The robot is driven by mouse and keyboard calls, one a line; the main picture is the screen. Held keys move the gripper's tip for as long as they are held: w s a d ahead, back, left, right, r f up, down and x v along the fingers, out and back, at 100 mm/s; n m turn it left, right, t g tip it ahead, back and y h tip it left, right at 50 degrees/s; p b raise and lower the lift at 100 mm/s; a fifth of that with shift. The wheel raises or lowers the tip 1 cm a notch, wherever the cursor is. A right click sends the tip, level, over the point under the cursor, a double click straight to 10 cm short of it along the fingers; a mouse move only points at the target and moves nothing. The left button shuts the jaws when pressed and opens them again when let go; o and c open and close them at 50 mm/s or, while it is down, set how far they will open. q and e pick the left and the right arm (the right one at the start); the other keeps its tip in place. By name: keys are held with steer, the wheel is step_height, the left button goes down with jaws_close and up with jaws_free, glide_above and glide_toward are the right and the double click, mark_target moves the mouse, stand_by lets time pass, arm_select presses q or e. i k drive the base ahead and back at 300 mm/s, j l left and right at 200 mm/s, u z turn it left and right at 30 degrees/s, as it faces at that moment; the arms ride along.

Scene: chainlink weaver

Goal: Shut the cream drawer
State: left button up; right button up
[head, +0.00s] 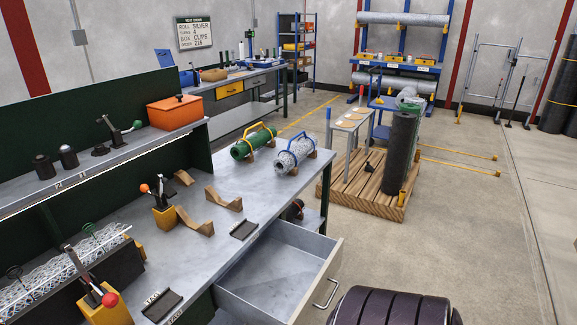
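A pale grey drawer (277,281) stands pulled out from the front of the near workbench (225,235), toward the lower right. It looks empty. Its front panel has a bar handle (328,293). Its colour looks pale grey rather than clearly cream, and no other open drawer shows. Neither of my grippers is in the head view.
On the bench lie a green roll (253,141), a silver mesh roll (295,154) and wooden cradles (222,200). A dark ribbed shape (395,308) lies close to the right of the drawer. Beyond stands a wooden pallet (365,190) with a dark roll (400,150).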

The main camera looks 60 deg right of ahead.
mark_target(283, 276)
steer(key=z, duration=2.2)
